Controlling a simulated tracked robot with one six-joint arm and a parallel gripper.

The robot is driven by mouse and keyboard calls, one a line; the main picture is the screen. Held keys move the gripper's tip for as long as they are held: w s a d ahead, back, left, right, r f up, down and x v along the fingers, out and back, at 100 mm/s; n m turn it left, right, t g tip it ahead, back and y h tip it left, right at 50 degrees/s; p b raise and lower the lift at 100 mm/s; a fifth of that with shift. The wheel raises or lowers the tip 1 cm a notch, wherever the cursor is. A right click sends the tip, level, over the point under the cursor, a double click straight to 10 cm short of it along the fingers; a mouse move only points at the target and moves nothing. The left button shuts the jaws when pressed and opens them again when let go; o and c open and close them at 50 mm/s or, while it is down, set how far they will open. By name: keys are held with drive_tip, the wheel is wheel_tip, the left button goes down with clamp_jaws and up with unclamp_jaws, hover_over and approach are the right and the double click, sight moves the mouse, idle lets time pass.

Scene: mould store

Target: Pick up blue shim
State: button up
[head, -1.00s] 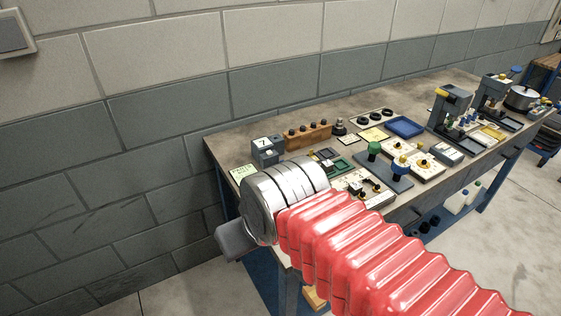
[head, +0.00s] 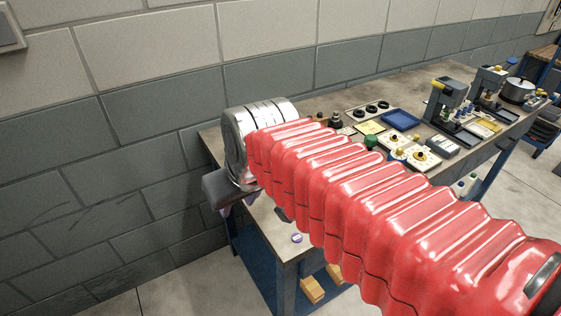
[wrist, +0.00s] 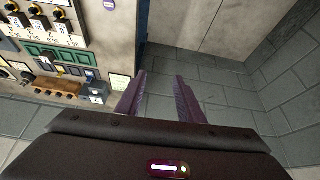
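I cannot make out a blue shim for certain in either view. My gripper (wrist: 160,86) is open and empty, its two dark purple fingers apart in the wrist view. It hangs past the bench's end, with floor and wall behind the fingers. In the head view only a little of the fingers shows under the wrist, and my red-sleeved arm hides much of the near bench top.
The workbench (head: 262,216) carries a blue tray (head: 403,119), a purple-white disc (head: 297,238) and several fixtures. In the wrist view, a green tray (wrist: 55,54) and a pale note (wrist: 119,82) lie left of the fingers. A block wall runs behind.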

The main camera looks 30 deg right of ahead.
drive_tip(key=w+d+f, duration=0.2)
drive_tip(key=w+d, duration=0.8)
drive_tip(key=d, duration=0.3)
drive_tip(key=w+d+f, duration=0.3)
drive_tip(key=w+d, duration=0.8)
drive_tip(key=d, duration=0.3)
drive_tip(key=shift+w+d+m+g, duration=0.25)
drive_tip(key=shift+w+m+g, duration=0.05)
drive_tip(key=shift+g, duration=0.1)
drive_tip(key=shift+f, duration=0.2)
drive_tip(key=x, duration=0.8)
drive_tip(key=shift+w+d+f, duration=0.1)
drive_tip(key=shift+f, duration=0.05)
drive_tip(key=shift+f, duration=0.15)
drive_tip(key=shift+x, duration=2.5)
drive_tip(key=shift+d, duration=0.1)
drive_tip(key=shift+c, duration=0.4)
